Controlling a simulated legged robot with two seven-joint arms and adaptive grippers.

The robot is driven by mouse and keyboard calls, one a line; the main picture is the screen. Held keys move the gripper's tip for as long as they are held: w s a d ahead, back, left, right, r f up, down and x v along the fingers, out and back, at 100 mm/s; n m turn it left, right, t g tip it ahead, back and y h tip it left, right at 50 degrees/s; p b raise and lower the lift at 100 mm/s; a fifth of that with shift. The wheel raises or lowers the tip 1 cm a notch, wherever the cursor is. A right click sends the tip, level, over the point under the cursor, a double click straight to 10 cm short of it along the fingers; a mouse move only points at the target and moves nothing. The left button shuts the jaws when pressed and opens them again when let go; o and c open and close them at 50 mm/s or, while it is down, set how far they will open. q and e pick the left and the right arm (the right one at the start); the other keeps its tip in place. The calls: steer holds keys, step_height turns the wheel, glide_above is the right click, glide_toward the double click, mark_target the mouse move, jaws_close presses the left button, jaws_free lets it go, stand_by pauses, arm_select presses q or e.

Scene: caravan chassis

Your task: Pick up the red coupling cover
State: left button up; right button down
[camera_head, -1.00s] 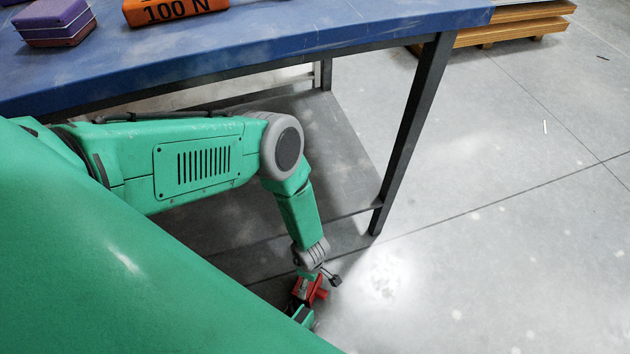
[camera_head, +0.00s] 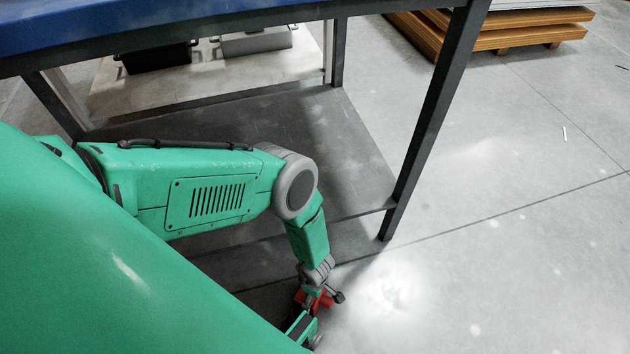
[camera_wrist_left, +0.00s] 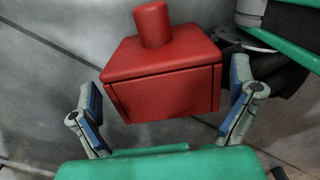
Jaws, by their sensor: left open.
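The red coupling cover (camera_wrist_left: 165,80) is a boxy red part with a round stub on top. It fills the upper middle of the left wrist view and also shows, small, low in the head view (camera_head: 325,301). My left gripper (camera_wrist_left: 163,105) is open, with one finger to each side of the cover's lower part. A gap shows on both sides, and neither finger visibly touches it. In the head view my green limb partly hides the cover. What the cover rests on is unclear. My right gripper is not in view.
A blue-topped table (camera_head: 200,20) with dark legs (camera_head: 430,130) and a lower shelf (camera_head: 345,150) stands behind my limb. Wooden pallets (camera_head: 500,38) lie at the back.

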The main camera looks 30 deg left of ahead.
arm_select(q)
steer(key=shift+f, duration=0.45)
steer(key=shift+s+f, duration=0.1)
steer(key=shift+s, duration=0.2)
steer(key=c, duration=1)
steer(key=shift+a, duration=0.1)
